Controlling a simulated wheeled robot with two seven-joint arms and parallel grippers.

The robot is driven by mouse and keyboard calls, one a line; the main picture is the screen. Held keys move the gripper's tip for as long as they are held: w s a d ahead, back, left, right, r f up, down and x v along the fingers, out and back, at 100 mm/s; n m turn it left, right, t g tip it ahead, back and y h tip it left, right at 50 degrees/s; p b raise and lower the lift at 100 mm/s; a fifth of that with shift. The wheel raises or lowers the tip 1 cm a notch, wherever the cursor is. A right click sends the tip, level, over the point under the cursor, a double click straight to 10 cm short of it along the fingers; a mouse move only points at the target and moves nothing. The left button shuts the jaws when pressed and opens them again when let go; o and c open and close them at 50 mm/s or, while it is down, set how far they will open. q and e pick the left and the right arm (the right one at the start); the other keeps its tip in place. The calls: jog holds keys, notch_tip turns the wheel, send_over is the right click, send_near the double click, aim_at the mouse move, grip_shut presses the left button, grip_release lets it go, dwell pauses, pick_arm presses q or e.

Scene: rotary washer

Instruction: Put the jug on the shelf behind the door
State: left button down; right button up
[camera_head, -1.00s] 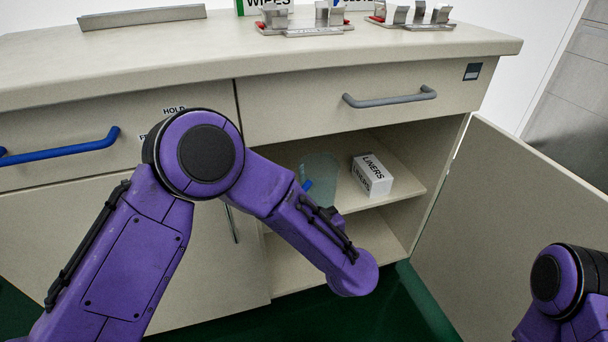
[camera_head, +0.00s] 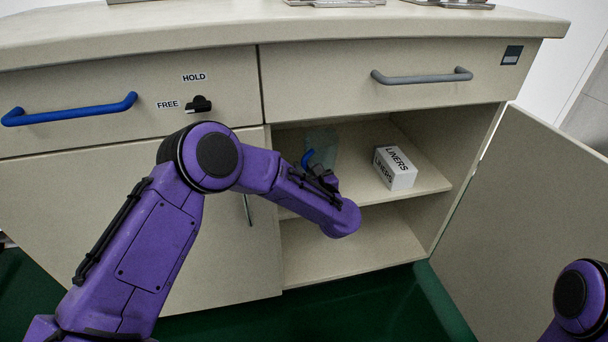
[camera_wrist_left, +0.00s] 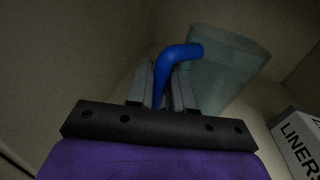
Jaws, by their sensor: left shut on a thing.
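The jug (camera_head: 322,143) is translucent grey-green with a blue handle (camera_head: 308,158). It is inside the open cupboard, over the left part of the upper shelf (camera_head: 426,182), and looks upright. My arm hides its lower part, so I cannot tell whether it touches the shelf. In the left wrist view the jug (camera_wrist_left: 232,68) is ahead and to the right. My left gripper (camera_wrist_left: 163,84) is shut on its blue handle (camera_wrist_left: 182,54). The cupboard door (camera_head: 530,215) stands wide open at the right. My right gripper is out of view.
A white LINERS box (camera_head: 395,167) sits on the upper shelf, right of the jug; it also shows in the left wrist view (camera_wrist_left: 298,142). The lower compartment (camera_head: 350,246) looks empty where visible. Drawers with a blue handle (camera_head: 70,112) and a grey handle (camera_head: 422,76) are above.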

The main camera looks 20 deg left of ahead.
pick_arm(q)
jog(key=shift+w+a+f, duration=0.1)
jog(key=shift+w+f, duration=0.1)
jog(key=shift+f, duration=0.5)
jog(key=shift+r, duration=0.2)
jog(key=shift+f, duration=0.1)
jog(key=c, duration=1.4)
grip_release()
jog(key=shift+f+b, duration=0.1)
jog(key=shift+b, duration=0.2)
jog(key=o, duration=0.4)
